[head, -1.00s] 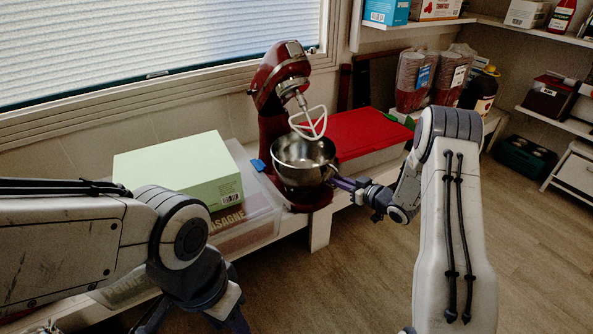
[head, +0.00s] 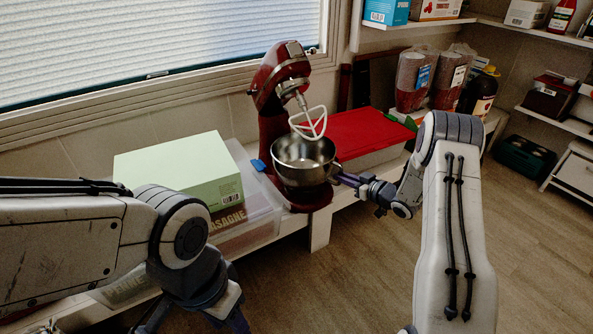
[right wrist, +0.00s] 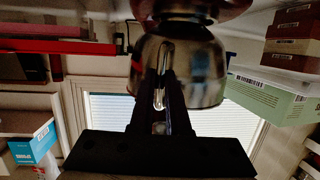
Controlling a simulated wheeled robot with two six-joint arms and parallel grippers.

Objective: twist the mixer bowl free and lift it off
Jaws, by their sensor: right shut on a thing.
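The steel mixer bowl (head: 300,168) sits upright on the base of the red stand mixer (head: 272,120). The mixer head is tilted up, and the pale flat beater (head: 311,124) hangs above the bowl's opening. My right gripper (head: 339,178) is at the bowl's right side, shut on its handle. How the bowl's foot sits in the base is hidden.
A pale green box (head: 180,170) on a clear bin stands left of the mixer. A red lid or board (head: 362,133) lies to its right, with stacked cups (head: 412,78) behind. A window is behind. Open floor (head: 350,270) lies in front of the bench.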

